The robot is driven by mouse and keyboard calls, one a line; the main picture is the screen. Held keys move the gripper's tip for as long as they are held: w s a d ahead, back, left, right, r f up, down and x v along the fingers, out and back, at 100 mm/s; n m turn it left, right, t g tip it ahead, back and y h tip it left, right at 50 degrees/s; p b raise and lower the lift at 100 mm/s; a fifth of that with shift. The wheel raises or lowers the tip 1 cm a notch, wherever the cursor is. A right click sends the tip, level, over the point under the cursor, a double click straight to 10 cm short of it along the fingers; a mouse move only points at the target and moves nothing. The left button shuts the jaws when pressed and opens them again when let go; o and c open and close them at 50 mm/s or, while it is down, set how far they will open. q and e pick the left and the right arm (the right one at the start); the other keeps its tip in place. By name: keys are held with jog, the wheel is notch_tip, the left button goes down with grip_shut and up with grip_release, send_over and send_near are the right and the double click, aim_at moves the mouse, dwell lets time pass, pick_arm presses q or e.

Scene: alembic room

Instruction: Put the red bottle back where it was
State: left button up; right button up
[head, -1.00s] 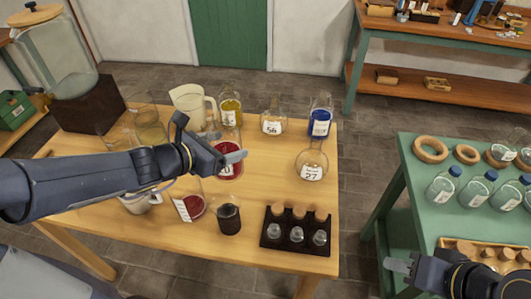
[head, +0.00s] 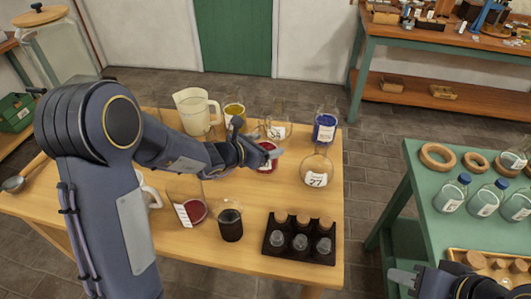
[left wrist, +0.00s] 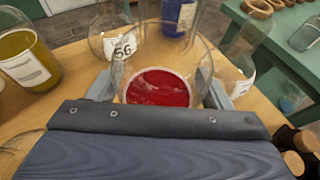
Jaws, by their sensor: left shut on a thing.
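The red bottle (head: 268,157) is a clear round glass vessel with red liquid in it. My left gripper (head: 262,152) is shut on it, over the wooden table between the flask labelled 56 (head: 278,131) and the flask labelled 27 (head: 316,171). In the left wrist view the red bottle (left wrist: 160,88) sits between the two fingers, upright or nearly so. I cannot tell whether its base touches the table. My right gripper (head: 404,279) is at the lower right, beside the green table; only part of it shows, and nothing is seen in it.
A blue bottle (head: 325,128) and a yellow bottle (head: 234,112) stand towards the back, near a cream jug (head: 194,112). A beaker with red liquid (head: 187,205), a dark jar (head: 230,226) and a black rack (head: 296,248) stand in front. The wooden table (head: 260,200) has bare room before the gripper.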

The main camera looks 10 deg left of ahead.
pick_arm(q)
jog(key=shift+w+d+f, duration=0.1)
jog(key=shift+w+f, duration=0.05)
jog(key=shift+f, duration=1.5)
jog(key=shift+f+b, duration=0.2)
jog(key=shift+b, duration=0.15)
jog(key=o, duration=1.5)
